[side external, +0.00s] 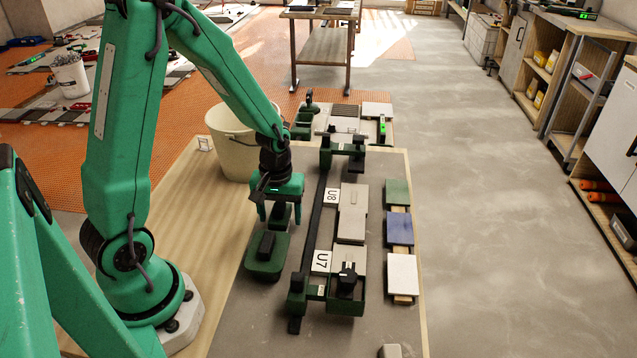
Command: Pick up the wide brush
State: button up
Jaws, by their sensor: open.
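My gripper (280,212) points down over the left part of the grey work board, with its two green fingers apart. A dark green and black tool (281,219) shows between and below the fingers; I cannot tell whether they touch it. Just in front of it lies a wider green tool (267,256) with a black block-like grip on top. No bristles show, so I cannot tell which of these, if either, is the wide brush. My gripper hides part of the farther tool.
A green-ended rail fixture (318,220) with labels U7 and U8 stands close to the right of my gripper. Grey tiles (352,213) lie beside it, then green, blue and white tiles (402,270). A cream bucket (232,150) stands behind left.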

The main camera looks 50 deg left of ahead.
aim_at(279, 204)
dwell(0.4)
jog(key=c, duration=1.3)
jog(key=shift+r, duration=5)
